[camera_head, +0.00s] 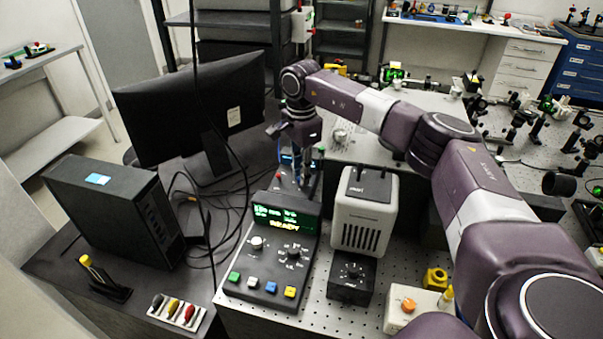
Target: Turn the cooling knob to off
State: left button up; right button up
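My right arm reaches in from the right. My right gripper (298,178) points down over a small dark unit (284,182) with a blue-lit display, behind the green-screen console. The fingers hide much of that unit, so I cannot tell whether they touch a knob or how far apart they are. The console (285,250) reads READY and carries a white knob (257,243), a dark knob (292,252) and coloured buttons. A black box (352,275) with a dial stands in front of a white vented housing (364,212). No label legible here says which knob is for cooling. My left gripper is not in view.
A monitor (190,108) and a black computer tower (115,208) stand left, with loose cables beside them. A white box with an orange button (408,306) sits at the front right. Optical mounts crowd the right bench. Some perforated breadboard (330,316) is bare in front.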

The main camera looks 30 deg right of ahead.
jog(key=o, duration=0.4)
jog(key=shift+c, duration=0.2)
notch_tip(320, 180, up, 12)
dwell(0.6)
